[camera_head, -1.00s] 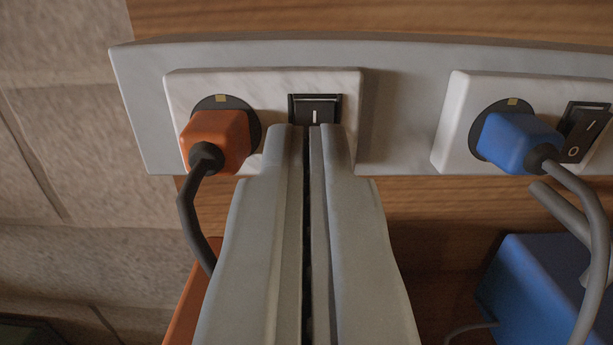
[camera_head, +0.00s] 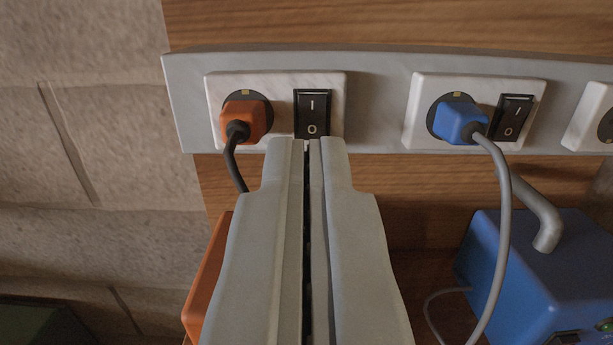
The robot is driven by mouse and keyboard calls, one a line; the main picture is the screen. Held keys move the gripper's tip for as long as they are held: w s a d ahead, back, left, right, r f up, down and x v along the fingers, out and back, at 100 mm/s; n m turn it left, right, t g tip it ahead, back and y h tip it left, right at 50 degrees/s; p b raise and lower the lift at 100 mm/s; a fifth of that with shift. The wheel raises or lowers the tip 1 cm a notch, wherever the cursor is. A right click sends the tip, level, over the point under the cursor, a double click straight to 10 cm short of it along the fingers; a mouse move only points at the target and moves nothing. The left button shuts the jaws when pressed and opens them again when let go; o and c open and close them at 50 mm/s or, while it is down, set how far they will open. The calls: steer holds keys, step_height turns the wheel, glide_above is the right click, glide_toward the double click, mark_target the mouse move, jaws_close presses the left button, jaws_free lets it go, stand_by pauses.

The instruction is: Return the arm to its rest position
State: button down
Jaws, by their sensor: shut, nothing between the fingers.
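My gripper (camera_head: 307,146) is shut and empty, its grey fingers pointing up the picture at the wall. Its tips show just below a black rocker switch (camera_head: 312,113) marked I and O on a white marble-look socket plate (camera_head: 282,85). The tips look apart from the switch, though the exact gap is hard to tell. An orange plug (camera_head: 245,119) with a dark cable sits in the socket left of the switch.
Right of it, a blue plug (camera_head: 456,121) and a second switch (camera_head: 511,117) sit on another plate. Below is a blue box (camera_head: 545,275) with grey cable and pipe. An orange object (camera_head: 207,285) is partly hidden left of my fingers. A third plate (camera_head: 592,117) shows at the right edge.

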steer(key=shift+s, duration=0.1)
steer(key=s+r, duration=0.2)
steer(key=s, duration=0.8)
steer(key=s+r, duration=0.3)
steer(key=s, duration=0.8)
steer(key=s+f+g, duration=0.1)
steer(key=s+f, duration=0.1)
steer(key=s, duration=0.8)
steer(key=s+f+g, duration=0.1)
steer(key=s+f, duration=0.1)
steer(key=s, duration=0.8)
steer(key=shift+s+d+f, duration=0.2)
steer(key=shift+s+d, duration=0.1)
steer(key=shift+d, duration=0.05)
